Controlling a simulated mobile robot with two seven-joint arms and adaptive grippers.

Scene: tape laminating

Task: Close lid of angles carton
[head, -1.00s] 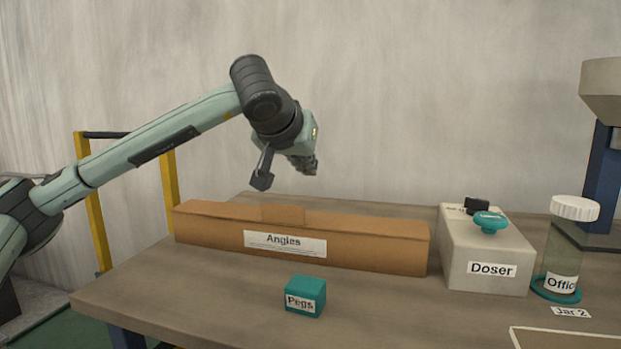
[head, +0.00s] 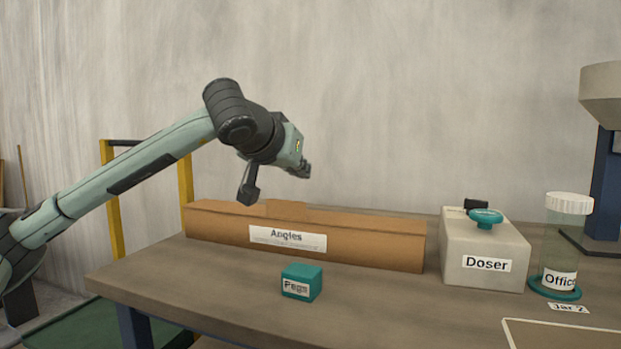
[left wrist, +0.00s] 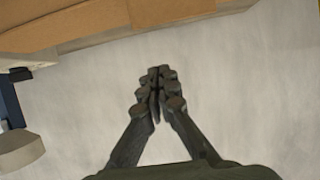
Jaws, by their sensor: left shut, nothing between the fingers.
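The angles carton (head: 370,246) is a long brown box with a white "Angles" label, lying on the table. Its top looks flat and covered, with a small tab (head: 287,208) at the middle of the top edge. I cannot tell whether the lid is fully down. My left gripper (head: 307,170) is above and behind the carton, apart from it, and points right. In the left wrist view its fingers (left wrist: 158,80) are together and empty, with the carton (left wrist: 90,32) along the top of the picture. My right gripper is not in view.
A teal "Pegs" box (head: 302,282) stands in front of the carton. A grey "Doser" box (head: 485,250) stands right of it, then a white-capped jar (head: 567,235). The table (head: 210,275) is clear at front left. A pale wall is behind.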

